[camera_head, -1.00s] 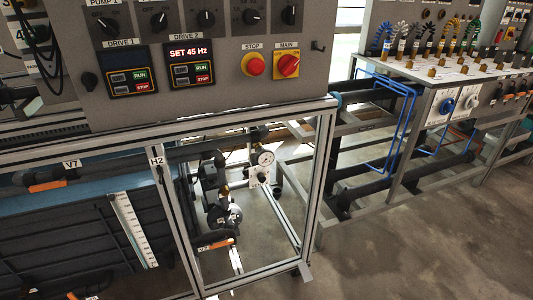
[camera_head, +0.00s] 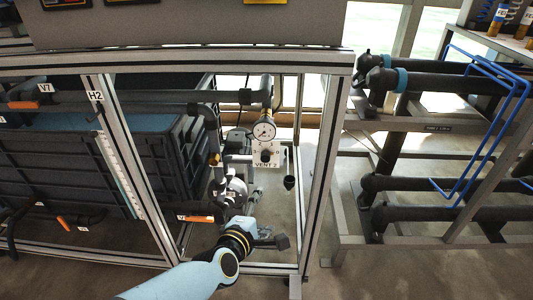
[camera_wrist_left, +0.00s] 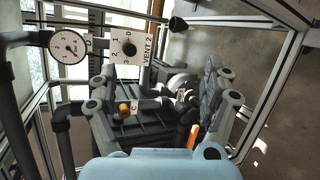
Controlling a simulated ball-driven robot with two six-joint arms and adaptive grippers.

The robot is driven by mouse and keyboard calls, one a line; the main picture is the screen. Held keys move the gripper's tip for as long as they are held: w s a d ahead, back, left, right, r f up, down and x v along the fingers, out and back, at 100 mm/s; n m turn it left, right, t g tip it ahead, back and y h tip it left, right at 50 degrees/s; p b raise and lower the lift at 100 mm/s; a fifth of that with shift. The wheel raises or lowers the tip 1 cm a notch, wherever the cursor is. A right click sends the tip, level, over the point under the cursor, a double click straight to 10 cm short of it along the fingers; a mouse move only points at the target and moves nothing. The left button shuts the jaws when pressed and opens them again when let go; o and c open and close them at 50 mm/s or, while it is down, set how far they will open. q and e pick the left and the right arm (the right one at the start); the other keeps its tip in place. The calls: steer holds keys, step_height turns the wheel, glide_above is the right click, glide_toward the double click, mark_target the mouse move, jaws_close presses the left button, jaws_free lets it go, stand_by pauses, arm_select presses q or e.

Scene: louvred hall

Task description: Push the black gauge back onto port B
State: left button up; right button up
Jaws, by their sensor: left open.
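A round white-faced gauge with a dark rim (camera_head: 264,131) stands at the pipe above the white VENT 2 plate (camera_head: 279,157). It also shows at the upper left of the left wrist view (camera_wrist_left: 68,45). I cannot read a port B label, nor tell whether the gauge is fully seated. My left gripper (camera_head: 237,178) is below and left of the gauge, apart from it, over the pump area. In the left wrist view its grey fingers (camera_wrist_left: 160,88) are spread and nothing is held. A brass fitting (camera_wrist_left: 124,108) near a C label shows between them. My right gripper is out of view.
An aluminium frame post (camera_head: 317,165) stands right of the VENT 2 plate. A dark crate (camera_head: 150,150) fills the left side. A small black piece (camera_head: 289,183) is below the plate. Black pipes and blue rails (camera_head: 480,170) stand at the right.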

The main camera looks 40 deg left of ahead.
arm_select(q)
steer(key=w+a+r+n+t+y+b, duration=0.2)
steer(key=w+a+r+n+y+b, duration=0.25)
steer(key=n, duration=0.65)
steer(key=n+y+b, duration=0.2)
steer(key=n, duration=0.6)
glide_toward(264, 132)
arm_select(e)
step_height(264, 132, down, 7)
arm_select(q)
steer(key=b+x, duration=0.1)
steer(key=x, duration=0.8)
steer(key=shift+w+a, duration=0.3)
steer(key=shift+w, duration=0.3)
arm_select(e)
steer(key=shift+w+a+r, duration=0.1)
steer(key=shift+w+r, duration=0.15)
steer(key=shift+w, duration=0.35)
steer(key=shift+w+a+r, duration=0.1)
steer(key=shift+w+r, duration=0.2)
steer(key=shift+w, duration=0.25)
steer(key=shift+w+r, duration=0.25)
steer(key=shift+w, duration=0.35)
